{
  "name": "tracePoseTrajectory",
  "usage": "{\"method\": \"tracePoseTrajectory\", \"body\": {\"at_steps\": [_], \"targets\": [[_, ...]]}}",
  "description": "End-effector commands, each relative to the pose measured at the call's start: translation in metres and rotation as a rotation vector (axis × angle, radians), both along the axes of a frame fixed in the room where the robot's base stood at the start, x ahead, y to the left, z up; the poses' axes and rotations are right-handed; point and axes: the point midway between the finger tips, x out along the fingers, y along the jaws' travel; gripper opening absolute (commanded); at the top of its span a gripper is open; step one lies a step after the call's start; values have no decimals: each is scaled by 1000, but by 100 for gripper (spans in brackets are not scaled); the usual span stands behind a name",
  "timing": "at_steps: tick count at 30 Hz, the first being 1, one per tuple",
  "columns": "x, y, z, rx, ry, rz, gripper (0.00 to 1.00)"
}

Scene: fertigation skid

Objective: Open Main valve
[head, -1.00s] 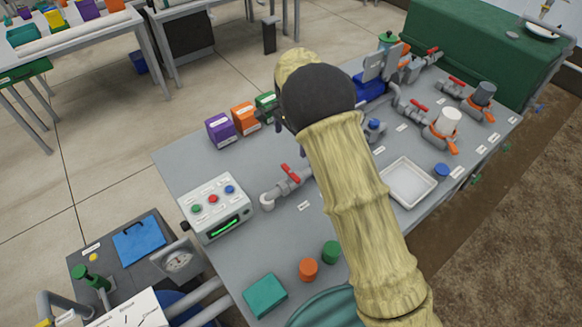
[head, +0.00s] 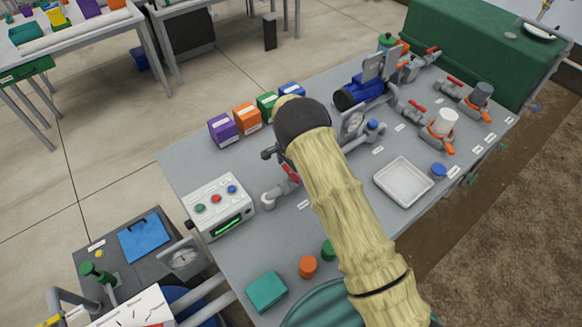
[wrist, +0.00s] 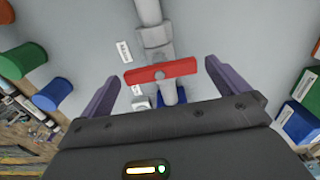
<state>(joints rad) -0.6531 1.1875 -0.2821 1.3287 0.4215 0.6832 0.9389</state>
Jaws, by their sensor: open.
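A valve with a red bar handle (wrist: 160,73) sits on a grey pipe in the wrist view. The handle lies crosswise to the pipe, and a small white label (wrist: 125,51) beside it is too small to read surely. My gripper (wrist: 162,70) is open, its two purple fingers spread to either side of the handle, with gaps at both ends. In the head view the red handle (head: 291,173) shows just right of and below my gripper (head: 268,154), partly hidden by my arm.
The control box (head: 218,205) with coloured buttons stands left of the valve. Purple (head: 222,130), orange (head: 246,117) and green boxes line the bench's far edge.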

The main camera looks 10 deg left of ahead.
Motion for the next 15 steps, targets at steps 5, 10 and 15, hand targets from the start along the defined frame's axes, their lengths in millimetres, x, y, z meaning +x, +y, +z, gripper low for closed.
{"method": "tracePoseTrajectory", "body": {"at_steps": [5,10,15], "targets": [[0,0,-1,0,0,0,100],[0,0,-1,0,0,0,80],[0,0,0,0,0,0,59]]}}
